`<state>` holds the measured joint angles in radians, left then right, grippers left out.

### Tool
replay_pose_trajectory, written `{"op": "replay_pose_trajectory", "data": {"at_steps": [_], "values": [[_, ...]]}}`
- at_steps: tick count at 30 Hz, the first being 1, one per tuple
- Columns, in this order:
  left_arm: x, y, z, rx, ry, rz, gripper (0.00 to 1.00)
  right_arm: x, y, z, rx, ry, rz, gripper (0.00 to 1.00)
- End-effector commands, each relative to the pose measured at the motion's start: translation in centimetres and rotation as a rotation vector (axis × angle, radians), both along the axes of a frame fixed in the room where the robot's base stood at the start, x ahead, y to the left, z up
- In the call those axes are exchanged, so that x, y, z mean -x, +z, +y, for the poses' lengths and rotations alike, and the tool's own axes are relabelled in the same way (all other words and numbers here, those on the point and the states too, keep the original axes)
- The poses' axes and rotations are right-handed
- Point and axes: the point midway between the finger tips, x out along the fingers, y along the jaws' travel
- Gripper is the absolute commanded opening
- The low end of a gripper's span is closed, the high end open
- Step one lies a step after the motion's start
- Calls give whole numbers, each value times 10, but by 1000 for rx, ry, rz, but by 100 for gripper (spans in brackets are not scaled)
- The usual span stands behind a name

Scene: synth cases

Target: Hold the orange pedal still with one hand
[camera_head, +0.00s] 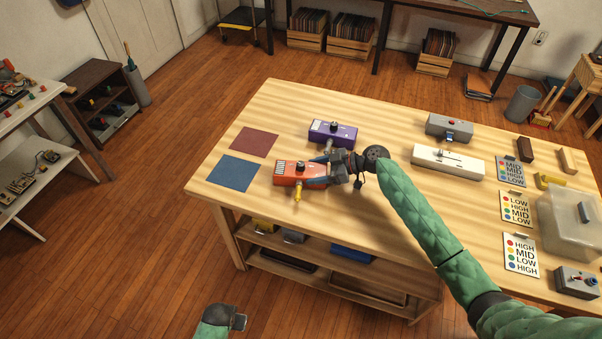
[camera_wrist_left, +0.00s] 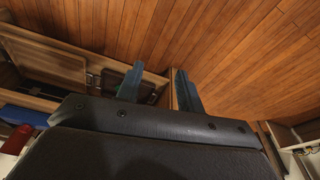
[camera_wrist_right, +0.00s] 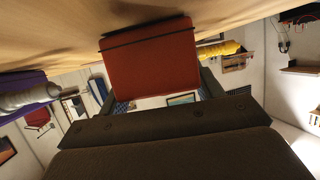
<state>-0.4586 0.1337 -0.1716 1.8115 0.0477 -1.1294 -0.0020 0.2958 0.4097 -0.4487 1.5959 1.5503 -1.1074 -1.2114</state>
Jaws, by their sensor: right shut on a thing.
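The orange pedal (camera_head: 286,168) lies on the wooden table (camera_head: 262,110), near its left part. My right gripper (camera_head: 318,174) is shut on its right end. In the right wrist view the orange pedal (camera_wrist_right: 150,58) fills the gap between the right gripper's fingers (camera_wrist_right: 153,88). A yellow plug (camera_head: 297,192) sticks out from the pedal's near side; it also shows in the right wrist view (camera_wrist_right: 217,48). My left gripper (camera_wrist_left: 159,85) is open and empty, low over the floor beside the table; the head view shows only part of the left arm.
A purple pedal (camera_head: 340,132) with a pale plug lies just behind. Left are a red mat (camera_head: 254,142) and a blue mat (camera_head: 239,172). Right are a grey pedal (camera_head: 448,127), a white pedal (camera_head: 440,163), cards and a clear bin (camera_head: 570,235). Bare tabletop lies in front of the orange pedal.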

Motion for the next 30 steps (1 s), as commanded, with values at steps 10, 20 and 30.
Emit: {"op": "replay_pose_trajectory", "data": {"at_steps": [10,20,30], "values": [[-118,54,64,-51,-29,-173,37,0,0,0,0,0,0,38],[-216,122,121,-100,-52,-328,37,0,0,0,0,0,0,38],[-305,208,175,-153,-73,-484,37,0,0,0,0,0,0,38]]}}
